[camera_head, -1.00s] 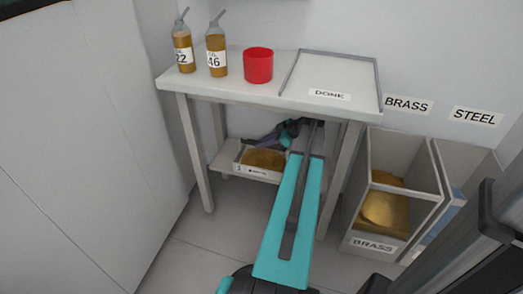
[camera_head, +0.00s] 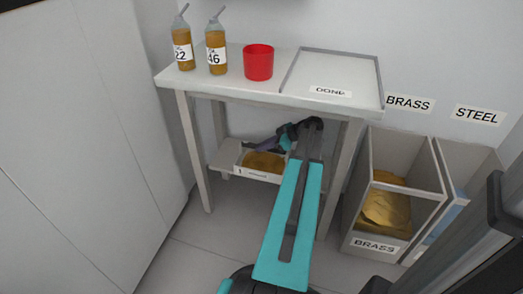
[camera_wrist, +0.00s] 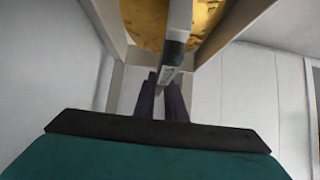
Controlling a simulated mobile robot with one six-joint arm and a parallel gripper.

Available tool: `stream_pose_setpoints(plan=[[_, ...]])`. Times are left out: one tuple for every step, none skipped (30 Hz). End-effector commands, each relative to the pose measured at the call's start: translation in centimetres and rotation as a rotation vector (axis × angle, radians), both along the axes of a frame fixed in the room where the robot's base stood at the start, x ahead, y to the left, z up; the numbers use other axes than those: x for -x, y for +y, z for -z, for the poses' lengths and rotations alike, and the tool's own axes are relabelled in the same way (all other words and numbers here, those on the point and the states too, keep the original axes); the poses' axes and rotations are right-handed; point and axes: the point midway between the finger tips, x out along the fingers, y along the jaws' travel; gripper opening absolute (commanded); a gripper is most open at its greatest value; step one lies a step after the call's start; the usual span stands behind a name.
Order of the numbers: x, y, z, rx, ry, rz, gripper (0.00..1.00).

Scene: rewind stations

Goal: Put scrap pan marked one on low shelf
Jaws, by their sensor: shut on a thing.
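The scrap pan (camera_head: 240,171) is a shallow pale tray with gold-coloured scrap inside and a "1" on its front label. It is at the low shelf (camera_head: 222,157) under the table; whether it rests fully on the board or hangs just above it I cannot tell. My gripper (camera_head: 264,148) reaches in under the tabletop at the pan's back, partly hidden by my arm. In the wrist view, the dark purple fingers of my gripper (camera_wrist: 166,98) are close together on a grey labelled part of the pan, with gold scrap and pale pan walls (camera_wrist: 228,35) beyond.
The table (camera_head: 240,93) bears two labelled bottles (camera_head: 182,53), (camera_head: 216,56), a red cup (camera_head: 258,63) and a tray marked DONE (camera_head: 378,75). A brass bin (camera_head: 400,222) stands right of the table, with a steel bin (camera_head: 462,160) beside it. A table leg (camera_head: 340,175) is close to my arm.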

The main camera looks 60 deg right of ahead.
Motion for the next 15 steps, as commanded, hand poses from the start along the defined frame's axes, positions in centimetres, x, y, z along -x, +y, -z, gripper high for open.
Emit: stream_pose_setpoints(plan=[[-0.04,-0.02,0.02,0.000,-0.003,0.000,0.00],[-0.04,-0.02,0.02,0.000,-0.003,0.000,0.00],[-0.03,-0.02,0.00,0.000,-0.003,0.000,0.00],[-0.03,-0.02,-0.02,0.000,-0.003,0.000,0.00],[-0.03,-0.02,-0.03,0.000,-0.003,0.000,0.00],[-0.03,-0.02,-0.03,0.000,-0.003,0.000,0.00],[-0.03,-0.01,-0.03,0.000,-0.003,0.000,0.00],[-0.03,-0.02,-0.03,0.000,-0.003,0.000,0.00],[-0.03,-0.01,-0.01,0.000,-0.003,0.000,0.00],[-0.03,-0.02,0.04,0.000,-0.003,0.000,0.00],[-0.03,-0.02,0.10,0.000,-0.003,0.000,0.00],[-0.03,-0.02,0.20,0.000,-0.003,0.000,0.00],[-0.03,-0.02,0.27,0.000,-0.003,0.000,0.00],[0.02,-0.02,0.36,0.001,0.000,0.001,0.14],[0.02,-0.02,0.32,0.001,0.000,0.001,0.21]])
